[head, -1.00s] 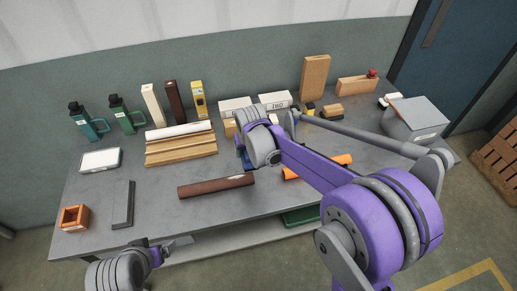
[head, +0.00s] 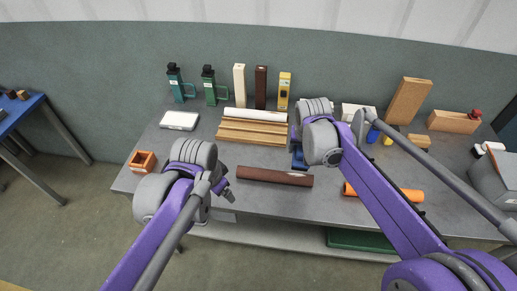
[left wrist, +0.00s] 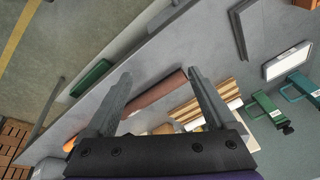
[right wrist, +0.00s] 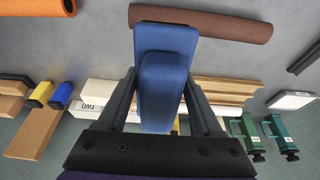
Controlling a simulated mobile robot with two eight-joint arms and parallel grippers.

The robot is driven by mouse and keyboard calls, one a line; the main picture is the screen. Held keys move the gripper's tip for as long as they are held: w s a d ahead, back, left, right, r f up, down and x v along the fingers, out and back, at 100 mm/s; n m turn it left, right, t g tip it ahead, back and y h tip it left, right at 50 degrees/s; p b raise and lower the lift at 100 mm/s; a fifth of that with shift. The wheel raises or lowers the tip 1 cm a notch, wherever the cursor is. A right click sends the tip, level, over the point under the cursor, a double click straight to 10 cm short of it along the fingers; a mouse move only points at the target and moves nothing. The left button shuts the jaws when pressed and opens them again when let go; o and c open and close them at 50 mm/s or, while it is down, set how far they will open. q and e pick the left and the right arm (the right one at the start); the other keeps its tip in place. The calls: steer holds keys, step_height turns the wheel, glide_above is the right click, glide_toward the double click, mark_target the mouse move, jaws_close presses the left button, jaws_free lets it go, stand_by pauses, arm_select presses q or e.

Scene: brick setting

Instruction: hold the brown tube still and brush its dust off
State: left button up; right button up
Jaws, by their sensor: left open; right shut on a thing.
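The brown tube (head: 275,176) lies lengthwise on the grey table, near its front edge. A small pale patch, perhaps dust, shows near its right end. My left gripper (head: 229,190) is open and empty, just left of the tube's left end; in the left wrist view the tube (left wrist: 155,95) shows between and beyond the fingers. My right gripper (right wrist: 160,88) is shut on a blue brush-like tool (right wrist: 165,45). In the head view the tool (head: 299,159) hangs just behind the tube, partly hidden by my right wrist. Its bristles are not visible.
An orange tube (head: 385,193) lies to the right. Wooden strips (head: 252,132) and a white tube lie behind the brown tube. An orange box (head: 142,162) stands at the left. Bottles and upright blocks line the back. Free table lies left of the tube.

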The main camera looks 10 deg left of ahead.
arm_select(q)
steer(key=w+d+m+g, duration=0.2)
steer(key=w+d+m, duration=0.3)
steer(key=w, duration=0.5)
steer(key=m+g, duration=0.1)
steer(key=m, duration=0.6)
glide_toward(258, 170)
step_height(258, 170, down, 11)
steer(key=shift+w+r, duration=0.1)
steer(key=shift+r, duration=0.1)
jaws_close()
stand_by(0.4)
